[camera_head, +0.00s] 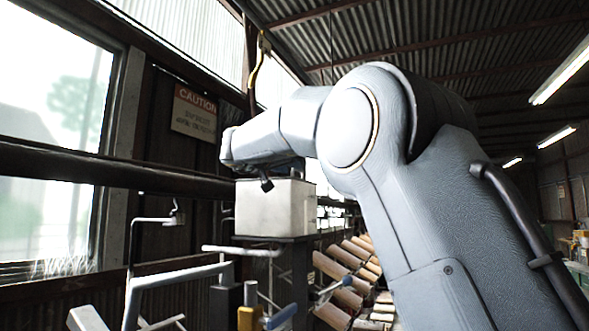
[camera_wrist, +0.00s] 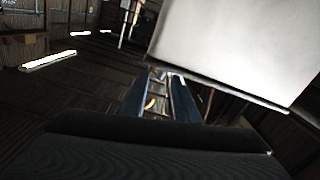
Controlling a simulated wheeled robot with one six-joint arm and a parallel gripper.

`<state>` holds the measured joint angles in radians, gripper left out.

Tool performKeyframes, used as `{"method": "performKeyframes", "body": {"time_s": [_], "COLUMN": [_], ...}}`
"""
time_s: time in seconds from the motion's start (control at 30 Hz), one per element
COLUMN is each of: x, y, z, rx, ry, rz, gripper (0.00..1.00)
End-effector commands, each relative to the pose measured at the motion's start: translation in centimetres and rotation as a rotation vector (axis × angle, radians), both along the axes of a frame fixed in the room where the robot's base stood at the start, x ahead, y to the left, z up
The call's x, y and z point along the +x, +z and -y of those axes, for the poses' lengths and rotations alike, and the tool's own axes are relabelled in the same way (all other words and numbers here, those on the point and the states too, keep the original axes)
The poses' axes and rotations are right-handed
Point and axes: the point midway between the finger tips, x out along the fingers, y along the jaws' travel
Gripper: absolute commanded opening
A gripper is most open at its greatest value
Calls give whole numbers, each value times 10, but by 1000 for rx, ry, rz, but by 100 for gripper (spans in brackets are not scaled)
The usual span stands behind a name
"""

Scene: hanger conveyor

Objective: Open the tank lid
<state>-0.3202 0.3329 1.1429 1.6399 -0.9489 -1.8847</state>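The tank looks like a pale, box-shaped container (camera_head: 275,210) on a dark stand, left of centre in the head view. Its top is partly hidden by my arm, and I cannot make out a separate lid edge there. In the wrist view a large pale panel (camera_wrist: 235,45), probably the tank or its lid, fills the upper right and sits tilted.
A yellow hook (camera_head: 257,62) hangs above and behind the tank. Grey pipe frames (camera_head: 180,275) stand at the lower left. Stacked rolls (camera_head: 345,270) lie behind the tank to the right. A caution sign (camera_head: 194,114) is on the wall beside the window.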

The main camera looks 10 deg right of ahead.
Motion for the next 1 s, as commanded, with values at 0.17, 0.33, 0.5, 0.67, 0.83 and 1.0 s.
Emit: {"method": "performKeyframes", "body": {"time_s": [0.17,0.33,0.5,0.67,0.83,1.0], "x": [23,36,39,39,39,39], "y": [0,0,1,0,0,0], "z": [17,26,29,28,28,28], "rx": [0,-1,0,-1,0,0], "ry": [-2,0,0,0,1,0], "rz": [-1,-1,1,1,1,0], "gripper": [28,28,28,28,3,0]}}
